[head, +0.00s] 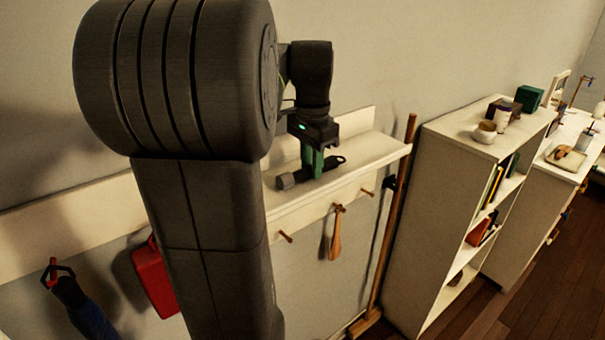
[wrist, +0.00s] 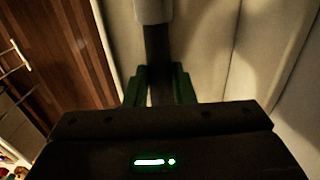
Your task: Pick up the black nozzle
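The black nozzle (head: 329,164) lies on the white wall shelf in the head view, with a grey end (head: 287,181) towards the left. In the wrist view its dark tube (wrist: 158,45) runs down from the grey end (wrist: 152,10) to between my green fingers. My gripper (head: 314,173) points down over the nozzle's middle. In the wrist view, the fingers (wrist: 159,82) are close against both sides of the tube and look shut on it. The nozzle appears to be at shelf height; the fingers hide its middle in the head view.
The white shelf (head: 375,148) has pegs below, with a wooden shoehorn (head: 335,235), a red item (head: 154,279) and a blue-black item (head: 82,308) hanging. A wooden pole (head: 394,215) stands at its right end. A white bookcase (head: 450,150) stands farther right.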

